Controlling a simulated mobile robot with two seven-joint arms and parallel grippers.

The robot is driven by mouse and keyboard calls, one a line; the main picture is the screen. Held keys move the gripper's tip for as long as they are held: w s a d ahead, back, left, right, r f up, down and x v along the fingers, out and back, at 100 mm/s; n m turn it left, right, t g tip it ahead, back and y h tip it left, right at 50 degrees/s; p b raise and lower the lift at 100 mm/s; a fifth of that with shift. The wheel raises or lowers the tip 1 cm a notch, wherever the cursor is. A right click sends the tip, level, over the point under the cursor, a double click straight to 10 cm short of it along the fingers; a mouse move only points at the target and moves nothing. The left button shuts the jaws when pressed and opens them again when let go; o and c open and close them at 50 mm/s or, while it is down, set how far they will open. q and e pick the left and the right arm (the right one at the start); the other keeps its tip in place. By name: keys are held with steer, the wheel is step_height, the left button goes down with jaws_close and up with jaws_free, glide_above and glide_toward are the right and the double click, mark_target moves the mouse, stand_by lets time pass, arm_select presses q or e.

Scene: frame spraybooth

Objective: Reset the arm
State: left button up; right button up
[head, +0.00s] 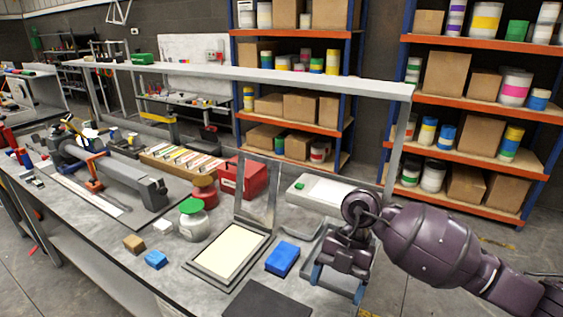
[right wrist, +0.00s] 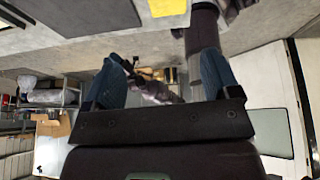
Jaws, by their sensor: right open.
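My right arm comes in from the right in the head view, over the right end of the workbench. Its right gripper (head: 338,284) points down near the bench's front right, just right of a blue block (head: 282,259). The two blue fingers are spread with nothing between them. The right wrist view shows the same open fingers (right wrist: 162,72) on either side of a gap. A dark purple shape behind the gap there is too small to identify surely. My left gripper does not show in either view.
The grey workbench (head: 110,232) holds a framed cream panel (head: 228,252), a green-lidded jar (head: 194,220), a red case (head: 243,178) and a white box (head: 318,194). An overhead rail (head: 300,78) spans the bench. Loaded shelves (head: 470,98) stand behind.

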steer(key=s+a+r+n+y, duration=0.1)
steer(key=s+a+y, duration=0.2)
steer(key=a+y, duration=0.35)
steer(key=a+r+m+t+y, duration=0.3)
steer(key=a+r+t+y, duration=0.25)
steer(key=r+y, duration=0.4)
steer(key=w+d+f+m+t+h, duration=0.1)
steer(key=w+d+m+t+h, duration=0.1)
steer(key=d+m+t+h, duration=0.65)
steer(key=w+d+m+t+h, duration=0.2)
steer(key=d+m+t+h, duration=0.35)
steer(key=m+t, duration=0.55)
steer(key=s+d+f+m+g+h, duration=0.4)
steer(key=d+f+m+h, duration=0.2)
steer(key=d+f, duration=0.1)
steer(key=s+d+f+m+g, duration=0.1)
steer(key=s+d+f+g, duration=0.1)
steer(key=s+f+g, duration=0.65)
steer(key=s+d+f+m+g, duration=0.15)
steer(key=s+f+g, duration=0.3)
steer(key=s, duration=0.75)
steer(key=w+f+n+t, duration=0.1)
steer(key=w+f+t, duration=0.6)
steer(key=w+f, duration=0.1)
steer(key=shift+d+f+n+t, duration=0.3)
steer(key=shift+f+t, duration=0.1)
steer(key=shift+f, duration=0.5)
